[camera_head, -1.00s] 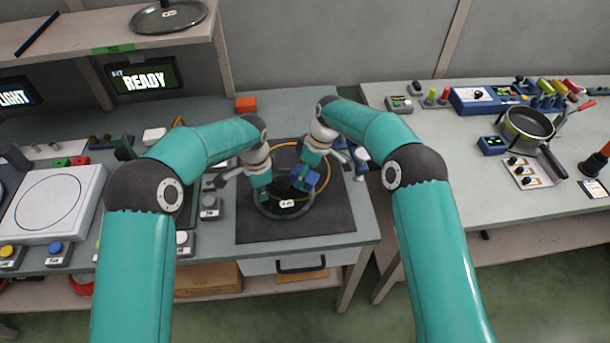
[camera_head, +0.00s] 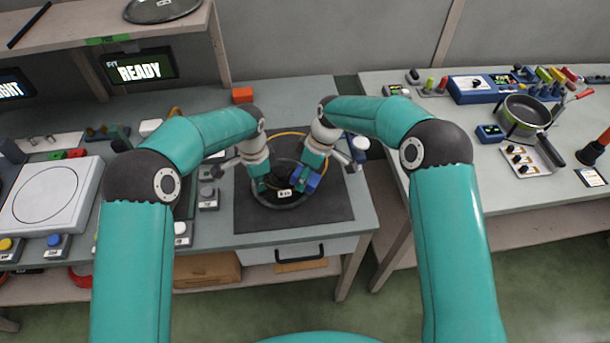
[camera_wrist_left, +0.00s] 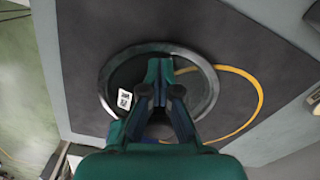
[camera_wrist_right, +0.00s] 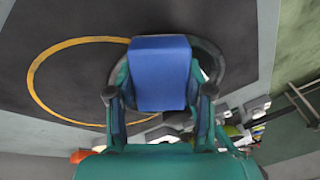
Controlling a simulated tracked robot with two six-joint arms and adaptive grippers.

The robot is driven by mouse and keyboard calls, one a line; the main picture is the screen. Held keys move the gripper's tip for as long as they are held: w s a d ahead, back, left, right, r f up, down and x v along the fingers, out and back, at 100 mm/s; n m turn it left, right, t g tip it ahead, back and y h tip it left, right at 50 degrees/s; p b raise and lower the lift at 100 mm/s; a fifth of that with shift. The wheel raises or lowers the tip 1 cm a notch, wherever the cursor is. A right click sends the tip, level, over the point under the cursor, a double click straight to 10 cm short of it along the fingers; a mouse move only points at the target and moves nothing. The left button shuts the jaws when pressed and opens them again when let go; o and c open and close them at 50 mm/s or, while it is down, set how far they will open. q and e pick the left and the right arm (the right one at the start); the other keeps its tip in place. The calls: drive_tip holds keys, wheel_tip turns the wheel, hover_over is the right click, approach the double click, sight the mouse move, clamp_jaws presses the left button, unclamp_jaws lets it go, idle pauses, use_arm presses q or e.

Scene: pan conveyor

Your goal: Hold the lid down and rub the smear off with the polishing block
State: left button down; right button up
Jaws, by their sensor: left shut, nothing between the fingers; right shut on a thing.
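The lid (camera_head: 268,201) lies on the dark mat, a dark disc with a metal rim and a small white label; it also shows in the left wrist view (camera_wrist_left: 205,88). My left gripper (camera_head: 262,188) is shut and empty, its tips over the lid's left part. My right gripper (camera_head: 309,178) is shut on the blue polishing block (camera_wrist_right: 160,75), which is over the right part of the lid. I cannot tell whether block or fingertips touch the lid. The smear is not visible; the grippers and block cover part of the lid.
The dark mat (camera_head: 335,205) has a yellow ring (camera_wrist_right: 35,75) marked on it, partly overlapped by the lid. An orange block (camera_head: 242,95) sits behind. Button boxes (camera_head: 208,197) stand left of the mat. A pan (camera_head: 525,118) is on the right table.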

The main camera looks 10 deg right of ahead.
drive_tip(key=shift+v, duration=2.8)
drive_tip(key=shift+w, duration=0.1)
drive_tip(key=shift+v, duration=1.5)
drive_tip(key=shift+a+f, duration=0.1)
drive_tip(key=shift+f, duration=0.05)
drive_tip(key=shift+x, duration=3.2)
drive_tip(key=shift+x, duration=1.05)
drive_tip(key=shift+w, duration=0.1)
